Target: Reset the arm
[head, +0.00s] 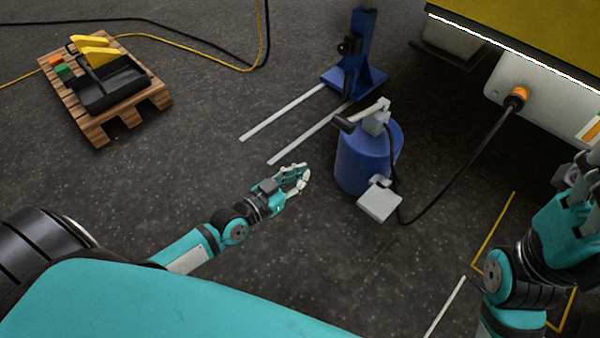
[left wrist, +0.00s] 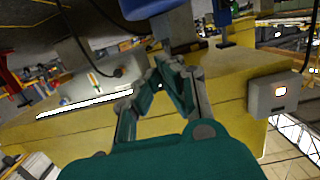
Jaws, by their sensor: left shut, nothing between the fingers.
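My left arm reaches in from the left in the head view. Its gripper (head: 303,178) is shut and empty, above the dark floor and left of the blue canister (head: 362,160). The left wrist view shows its closed fingers (left wrist: 170,65) with nothing between them. My right arm stands at the right edge of the head view. Its gripper (head: 592,165) is partly cut off by the frame, and I cannot tell whether it is open or shut.
A black cable runs from the canister to an orange connector (head: 517,95) on the white housing (head: 535,85). A blue stand (head: 362,60) is behind the canister. A wooden pallet (head: 92,128) carries a black tray (head: 112,90) at upper left. Floor between pallet and canister is mostly clear.

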